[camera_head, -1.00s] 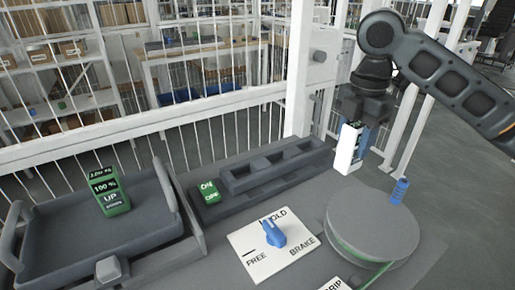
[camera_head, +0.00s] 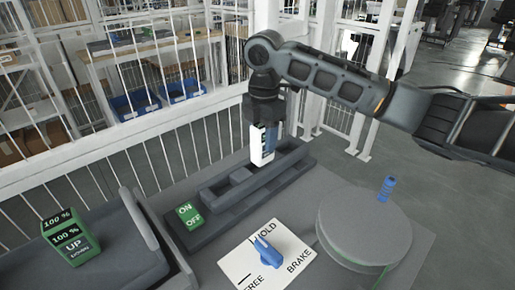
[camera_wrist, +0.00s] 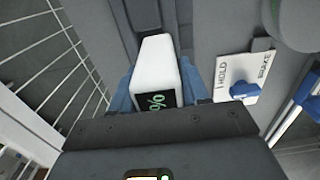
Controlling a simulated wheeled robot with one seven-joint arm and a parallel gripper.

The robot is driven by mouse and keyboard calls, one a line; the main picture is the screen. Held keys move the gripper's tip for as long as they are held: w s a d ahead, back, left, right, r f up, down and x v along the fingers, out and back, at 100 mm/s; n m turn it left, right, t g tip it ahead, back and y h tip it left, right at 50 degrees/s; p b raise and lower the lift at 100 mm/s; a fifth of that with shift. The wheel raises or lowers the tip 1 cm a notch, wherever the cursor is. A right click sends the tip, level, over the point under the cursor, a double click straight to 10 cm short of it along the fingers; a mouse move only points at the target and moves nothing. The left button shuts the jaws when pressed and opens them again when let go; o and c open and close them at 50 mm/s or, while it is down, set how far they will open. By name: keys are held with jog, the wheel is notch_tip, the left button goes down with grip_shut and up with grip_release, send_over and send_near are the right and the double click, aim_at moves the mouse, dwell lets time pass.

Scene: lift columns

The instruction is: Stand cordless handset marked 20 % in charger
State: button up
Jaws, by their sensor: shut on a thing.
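My gripper (camera_head: 266,128) points down and is shut on a white handset (camera_head: 259,157). In the wrist view the handset (camera_wrist: 156,55) sits between the blue fingers; a black screen with a green % sign shows, its number hidden. The handset hangs upright over the far part of a long dark grey slotted holder (camera_head: 228,194), which looks like the charger. Whether its lower end touches the holder or is inside the slot, I cannot tell. A green pendant (camera_head: 70,238) marked 100 %, UP and DOWN stands in the grey tray (camera_head: 150,262) at left.
A green ON/OFF switch (camera_head: 189,215) sits at the holder's near left. A white plate (camera_head: 240,267) with a blue knob (camera_head: 268,252) lies in front. A grey drum (camera_head: 362,222) with a blue peg (camera_head: 387,189) stands right. White railing (camera_head: 150,133) runs behind.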

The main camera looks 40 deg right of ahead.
aim_at(258, 152)
jog(key=shift+w+a+f, duration=0.25)
jog(key=shift+w+f, duration=0.15)
jog(key=shift+w, duration=0.25)
jog(key=shift+f+p, duration=0.45)
jog(key=shift+f, duration=1.6)
jog(key=shift+f, duration=0.3)
jog(key=o, duration=1.2)
notch_tip(258, 152, up, 13)
jog(key=shift+f+b, duration=0.15)
jog(key=shift+b, duration=0.75)
